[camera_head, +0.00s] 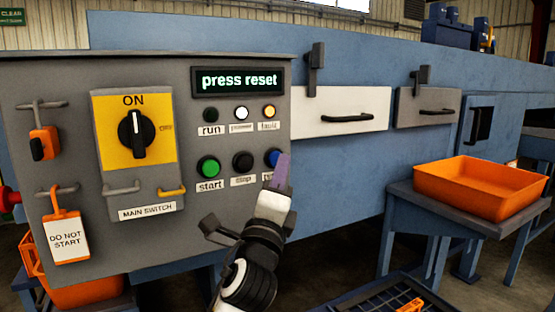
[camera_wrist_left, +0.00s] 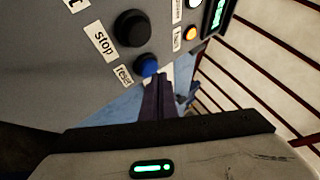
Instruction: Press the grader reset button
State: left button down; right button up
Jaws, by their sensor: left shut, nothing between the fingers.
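The grey control panel (camera_head: 60,90) carries a blue button (camera_head: 272,156) at the right end of its lower button row. My left gripper (camera_head: 281,166) is shut and empty, its fingertips just at the right of the blue button and partly over its label. In the left wrist view the blue button (camera_wrist_left: 148,64) has a "reset" label (camera_wrist_left: 123,77) beside it. The shut fingers (camera_wrist_left: 157,84) point up close to the button; whether they touch it I cannot tell. The display (camera_head: 239,80) reads "press reset". My right gripper is not in view.
A black stop button (camera_head: 242,161) and a green start button (camera_head: 208,167) sit left of the blue one. Indicator lamps (camera_head: 241,113) are above; the white and amber ones look lit. An orange tray (camera_head: 480,205) stands on a table at right.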

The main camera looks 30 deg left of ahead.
pick_arm(q)
jog(key=shift+w+a, duration=0.25)
jog(key=shift+a, duration=0.2)
dwell(0.7)
dwell(0.4)
jog(key=shift+s+d, duration=0.5)
jog(key=shift+d, duration=0.25)
jog(key=shift+s+d+p, duration=0.1)
jog(key=shift+s+d, duration=0.3)
jog(key=shift+d, duration=0.35)
jog(key=shift+s+d+p, duration=0.1)
jog(key=shift+s+d, duration=0.35)
jog(key=shift+d, duration=0.25)
jog(key=shift+s+d+p, duration=0.1)
jog(key=shift+s+d, duration=0.3)
jog(key=shift+d, duration=0.35)
